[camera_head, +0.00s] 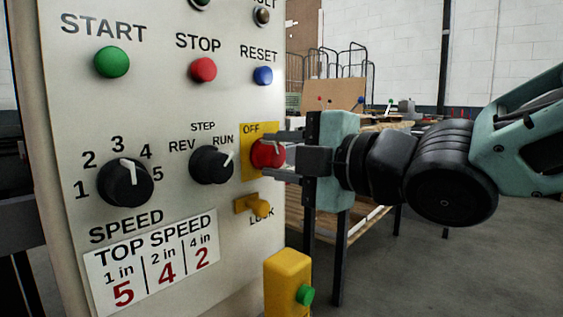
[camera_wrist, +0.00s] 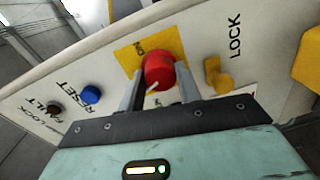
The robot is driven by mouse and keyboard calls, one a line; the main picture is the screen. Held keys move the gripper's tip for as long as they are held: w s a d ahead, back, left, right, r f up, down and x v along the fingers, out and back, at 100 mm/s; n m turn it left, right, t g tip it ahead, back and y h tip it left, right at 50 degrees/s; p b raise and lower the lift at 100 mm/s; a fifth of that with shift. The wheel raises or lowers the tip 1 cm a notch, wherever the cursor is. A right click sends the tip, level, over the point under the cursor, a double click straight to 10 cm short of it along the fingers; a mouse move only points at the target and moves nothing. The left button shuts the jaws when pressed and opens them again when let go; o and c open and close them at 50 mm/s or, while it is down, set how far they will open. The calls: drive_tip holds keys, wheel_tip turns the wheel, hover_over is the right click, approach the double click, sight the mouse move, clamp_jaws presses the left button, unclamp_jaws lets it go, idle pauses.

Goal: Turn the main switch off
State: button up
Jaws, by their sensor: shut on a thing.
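The main switch is a red round knob (camera_head: 265,153) on a yellow plate (camera_head: 247,168) at the panel's right edge. "OFF" is printed at the plate's upper left; in the wrist view, what looks like "ON" shows on the plate beyond the knob (camera_wrist: 157,68). My gripper (camera_head: 276,155) comes from the right, one finger above the knob and one below, shut on it. In the wrist view the fingers (camera_wrist: 160,86) flank the knob. A white pointer mark on the knob faces up in the head view, toward the OFF side. Its exact angle is partly hidden.
A yellow lock tab (camera_head: 254,206) sits just below the switch. The speed dial (camera_head: 125,183), the step knob (camera_head: 211,165) and the reset button (camera_head: 263,75) are on the same panel. A yellow box with a green button (camera_head: 289,284) stands below my gripper.

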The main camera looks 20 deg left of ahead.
drive_tip(key=shift+a+r, duration=0.1)
drive_tip(key=shift+r, duration=0.05)
drive_tip(key=o, duration=1)
drive_tip(key=shift+c, duration=0.2)
drive_tip(key=f+p+v, duration=0.1)
drive_tip(key=p+v, duration=0.2)
drive_tip(key=v, duration=1.4)
drive_tip(key=shift+d+r, duration=0.25)
drive_tip(key=shift+r, duration=0.2)
